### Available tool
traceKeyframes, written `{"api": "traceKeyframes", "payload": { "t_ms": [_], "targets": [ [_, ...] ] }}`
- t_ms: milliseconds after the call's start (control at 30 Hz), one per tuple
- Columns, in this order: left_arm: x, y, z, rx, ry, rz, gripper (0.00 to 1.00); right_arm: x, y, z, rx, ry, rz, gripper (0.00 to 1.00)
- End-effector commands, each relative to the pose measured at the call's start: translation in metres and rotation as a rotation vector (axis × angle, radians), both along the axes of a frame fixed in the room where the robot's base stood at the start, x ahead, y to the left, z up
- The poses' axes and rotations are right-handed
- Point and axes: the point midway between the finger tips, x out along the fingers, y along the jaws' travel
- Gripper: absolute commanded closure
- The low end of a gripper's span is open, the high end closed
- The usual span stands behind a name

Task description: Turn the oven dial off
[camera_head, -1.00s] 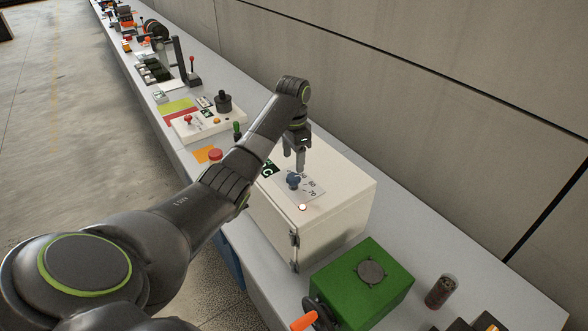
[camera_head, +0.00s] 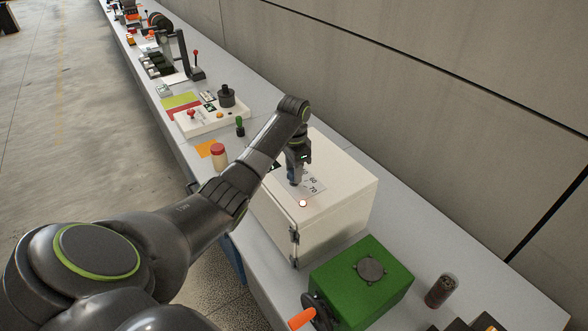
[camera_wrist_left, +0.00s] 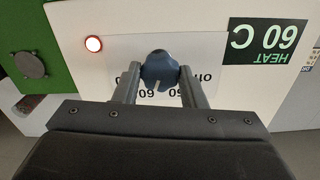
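The oven (camera_head: 335,215) is a white box on the bench. Its blue dial (camera_wrist_left: 160,70) sits on a white scale plate (camera_head: 312,184) on top. The white pointer mark on the dial faces the bottom of the wrist view, near the "60" side of the scale. My left gripper (camera_wrist_left: 160,74) is down at the dial, one finger on each side. Whether both fingers press on it cannot be told. The display (camera_wrist_left: 265,42) reads "HEAT 60 C". A round lamp (camera_wrist_left: 93,44) is lit near the dial. My right gripper is not in view.
A green box (camera_head: 362,283) with a round black top stands in front of the oven. A red-topped button (camera_head: 218,155) and a white control panel (camera_head: 208,120) lie behind it. A dark cylinder (camera_head: 440,291) stands at the right. A grey wall runs along the bench.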

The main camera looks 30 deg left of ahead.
Motion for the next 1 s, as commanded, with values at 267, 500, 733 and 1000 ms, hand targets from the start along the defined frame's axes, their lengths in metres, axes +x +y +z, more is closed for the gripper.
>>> {"api": "traceKeyframes", "payload": {
  "t_ms": [267, 500, 733, 1000],
  "targets": [
    [0.0002, -0.0004, -0.0008, 0.000, -0.001, 0.005, 0.85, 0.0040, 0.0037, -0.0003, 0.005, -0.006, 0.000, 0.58],
    [0.0002, -0.0005, -0.0010, -0.001, -0.002, 0.073, 0.85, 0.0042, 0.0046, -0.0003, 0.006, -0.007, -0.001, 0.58],
    [0.0002, -0.0006, -0.0011, -0.001, -0.002, 0.235, 0.85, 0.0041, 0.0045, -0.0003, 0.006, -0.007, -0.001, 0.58],
    [0.0002, -0.0009, -0.0012, -0.001, -0.001, 0.489, 0.85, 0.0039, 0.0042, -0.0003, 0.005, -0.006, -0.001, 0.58]
  ]
}}
